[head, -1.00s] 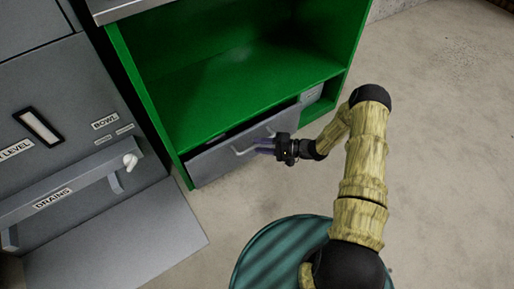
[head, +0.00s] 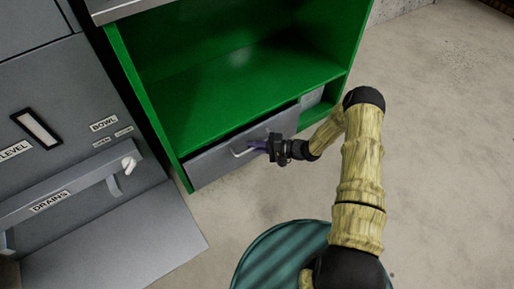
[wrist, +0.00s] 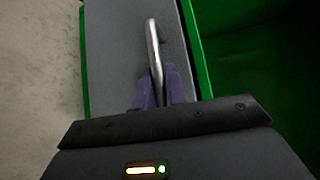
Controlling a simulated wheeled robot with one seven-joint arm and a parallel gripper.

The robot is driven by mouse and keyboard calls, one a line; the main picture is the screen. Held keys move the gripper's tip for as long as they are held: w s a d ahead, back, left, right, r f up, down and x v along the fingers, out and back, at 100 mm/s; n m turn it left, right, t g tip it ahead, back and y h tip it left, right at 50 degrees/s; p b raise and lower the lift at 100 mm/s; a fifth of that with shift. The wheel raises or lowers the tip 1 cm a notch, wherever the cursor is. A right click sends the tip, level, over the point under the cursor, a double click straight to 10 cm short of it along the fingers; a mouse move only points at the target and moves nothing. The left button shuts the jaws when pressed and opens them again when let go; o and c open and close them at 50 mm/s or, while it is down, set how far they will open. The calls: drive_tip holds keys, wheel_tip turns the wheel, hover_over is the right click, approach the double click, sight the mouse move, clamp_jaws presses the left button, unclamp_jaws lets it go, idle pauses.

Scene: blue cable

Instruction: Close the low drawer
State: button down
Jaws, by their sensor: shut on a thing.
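The low drawer (head: 215,166) has a grey front and sits at the bottom of the green cabinet. It stands slightly open, with a dark gap along its top edge. Its metal bar handle (head: 239,152) also shows in the wrist view (wrist: 153,45). My gripper (head: 255,146) is at the drawer front, its purple fingers closed around the near end of the handle. In the wrist view the fingers (wrist: 160,92) pinch the handle from both sides and hide its lower end.
The green cabinet (head: 240,85) has an empty open shelf above the drawer. A grey machine (head: 60,130) with a drain bar and an open flap (head: 120,240) stands at the left. The concrete floor (head: 440,150) at the right is clear.

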sight(246, 139)
drive_tip(key=shift+w+a+f, duration=0.1)
drive_tip(key=shift+w+a, duration=0.3)
drive_tip(key=shift+w, duration=0.2)
drive_tip(key=shift+w+a, duration=0.4)
drive_tip(key=shift+w, duration=0.2)
drive_tip(key=shift+w+a, duration=0.25)
drive_tip(key=shift+w, duration=0.15)
drive_tip(key=c, duration=1.5)
unclamp_jaws()
drive_tip(key=shift+a+r, duration=0.1)
drive_tip(key=shift+r, duration=0.1)
drive_tip(key=shift+o, duration=0.2)
drive_tip(key=p+v, duration=0.6)
drive_tip(key=v, duration=1.1)
drive_tip(key=shift+s+d, duration=0.2)
drive_tip(key=shift+d, duration=0.15)
